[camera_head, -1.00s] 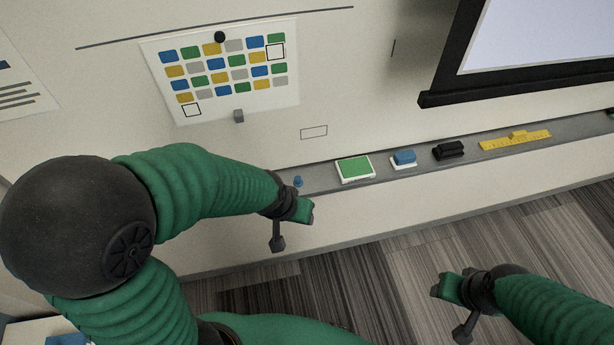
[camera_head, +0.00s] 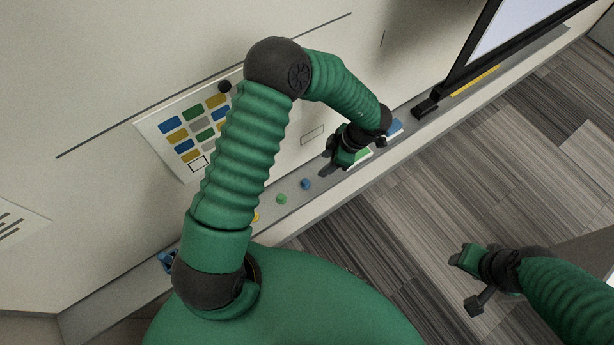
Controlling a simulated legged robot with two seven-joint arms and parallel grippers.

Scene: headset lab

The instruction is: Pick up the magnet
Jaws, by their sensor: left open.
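A small blue magnet-like piece (camera_head: 305,184) sits on the grey ledge, with a green one (camera_head: 281,199) to its left and a yellow one (camera_head: 256,217) partly behind my arm. A round black magnet (camera_head: 225,86) is at the top of the colour chart (camera_head: 172,136). The chart's lower grey magnet is hidden. My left gripper (camera_head: 336,163) is open and empty, over the ledge just up and right of the blue piece, in front of the green-topped pad. My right gripper (camera_head: 470,280) is open and empty over the floor.
The ledge (camera_head: 322,190) runs along the wall. A green-topped white pad (camera_head: 360,157), a blue eraser (camera_head: 394,128) and a yellow ruler (camera_head: 475,80) lie on it. A black-framed screen (camera_head: 462,65) overhangs its far end. The floor side is clear.

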